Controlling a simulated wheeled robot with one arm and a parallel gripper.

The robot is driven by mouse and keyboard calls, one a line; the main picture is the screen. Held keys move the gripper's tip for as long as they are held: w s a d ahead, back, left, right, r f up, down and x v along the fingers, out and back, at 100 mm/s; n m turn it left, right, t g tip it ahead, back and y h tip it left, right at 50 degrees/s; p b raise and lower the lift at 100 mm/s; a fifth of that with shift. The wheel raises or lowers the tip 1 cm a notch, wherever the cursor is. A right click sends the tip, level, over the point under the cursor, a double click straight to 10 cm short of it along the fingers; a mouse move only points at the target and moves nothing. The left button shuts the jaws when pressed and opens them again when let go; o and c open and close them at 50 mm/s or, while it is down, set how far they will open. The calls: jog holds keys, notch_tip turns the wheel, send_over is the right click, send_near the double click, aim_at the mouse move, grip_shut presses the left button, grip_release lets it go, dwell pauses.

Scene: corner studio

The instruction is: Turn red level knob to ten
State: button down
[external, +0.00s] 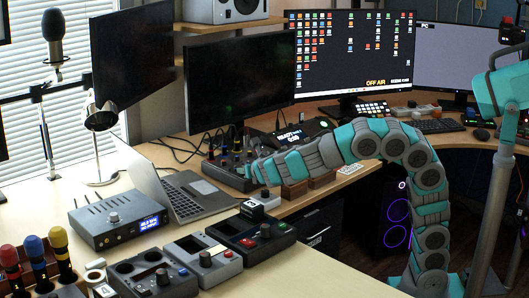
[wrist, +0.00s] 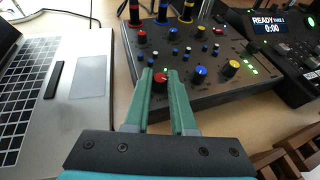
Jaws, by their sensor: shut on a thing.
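The red level knob (wrist: 160,77) is at the near left corner of a dark mixer (wrist: 190,50). My gripper (wrist: 162,78) is shut on this knob, its green fingers along both sides of it. The knob's top shows between the fingertips. Its pointer and scale are too small to read. A blue knob (wrist: 199,74) and a yellow knob (wrist: 231,67) are to its right, clear of the fingers. In the external view my gripper (external: 259,173) reaches the mixer (external: 230,176) from the right and hides the knob.
An open laptop (external: 190,193) stands left of the mixer, close to my gripper. A console display (wrist: 271,25) reading "READY" stands at the right. Boxes with knobs (external: 205,258) are in front. Bare desk lies along the mixer's near edge.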

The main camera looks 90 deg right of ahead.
jog(key=c, duration=0.8)
grip_release()
jog(key=shift+o, duration=0.2)
jog(key=v, duration=0.7)
jog(key=shift+a+r, duration=0.2)
jog(key=shift+a, duration=0.1)
jog(key=shift+s, duration=0.1)
